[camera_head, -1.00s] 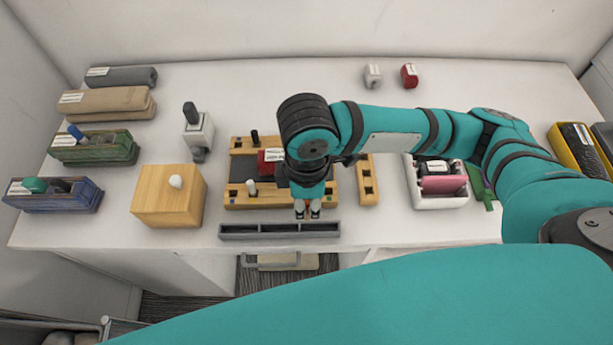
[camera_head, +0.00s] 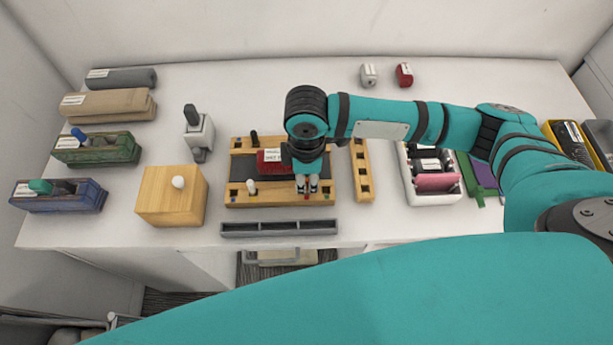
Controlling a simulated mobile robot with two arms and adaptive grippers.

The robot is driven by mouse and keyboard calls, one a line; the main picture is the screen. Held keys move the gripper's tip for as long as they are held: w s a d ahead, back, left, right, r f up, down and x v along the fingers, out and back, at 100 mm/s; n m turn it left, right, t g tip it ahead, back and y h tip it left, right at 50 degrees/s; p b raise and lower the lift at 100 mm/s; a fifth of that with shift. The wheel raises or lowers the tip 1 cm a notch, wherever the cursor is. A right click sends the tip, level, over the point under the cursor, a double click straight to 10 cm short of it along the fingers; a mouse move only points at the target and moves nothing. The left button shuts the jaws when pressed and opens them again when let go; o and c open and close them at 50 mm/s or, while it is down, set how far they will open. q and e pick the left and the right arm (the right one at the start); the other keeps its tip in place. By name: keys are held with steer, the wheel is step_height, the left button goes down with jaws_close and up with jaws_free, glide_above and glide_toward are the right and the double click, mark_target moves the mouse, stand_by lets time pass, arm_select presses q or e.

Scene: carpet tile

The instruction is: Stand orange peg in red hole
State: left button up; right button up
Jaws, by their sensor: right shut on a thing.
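A wooden peg board (camera_head: 278,199) with a dark middle lies near the table's front. A white peg (camera_head: 251,187) stands in its front rail and a black peg (camera_head: 254,137) in its back rail. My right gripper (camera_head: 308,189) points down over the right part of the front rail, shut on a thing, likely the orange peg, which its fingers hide. A small red mark (camera_head: 306,197) shows just below the fingertips; I cannot tell whether the peg is in a hole. My left gripper is not in view.
A red box (camera_head: 268,163) sits on the board, partly behind my gripper. A grey tray (camera_head: 280,229) lies in front, a wooden strip (camera_head: 361,182) with holes to the right. A wooden block (camera_head: 172,205) is left, a white bin (camera_head: 432,199) right.

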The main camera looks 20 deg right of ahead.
steer(key=o, duration=0.7)
steer(key=shift+f, duration=0.1)
steer(key=shift+o, duration=0.2)
step_height(320, 180, up, 12)
steer(key=b, duration=0.2)
